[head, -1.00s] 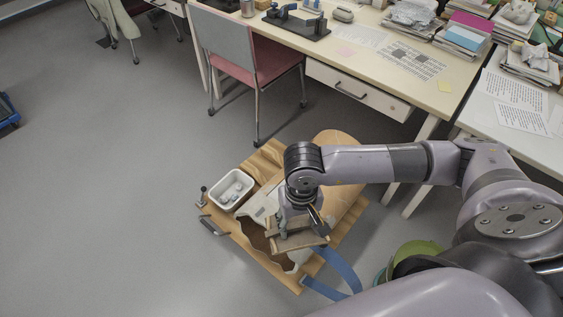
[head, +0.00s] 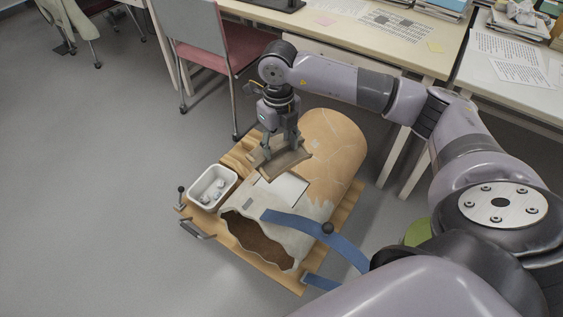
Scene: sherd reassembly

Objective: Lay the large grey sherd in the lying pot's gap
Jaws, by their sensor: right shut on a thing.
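The large pot (head: 335,145) lies on its side on a wooden board, tan at its far end and pale grey near its jagged open mouth. A pale four-sided patch (head: 284,187) shows on its upper side; I cannot tell how deep it is. My right gripper (head: 279,151) points down, shut on a flat grey-brown piece, which I take as the large grey sherd (head: 285,166). The sherd is tilted and appears just beyond the patch, overlapping its far edge in the head view. I cannot tell whether it touches the pot. My left gripper is not in view.
A white tub (head: 197,201) with small pieces stands on the board (head: 228,232) left of the pot. A red chair (head: 243,50) and desks stand behind.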

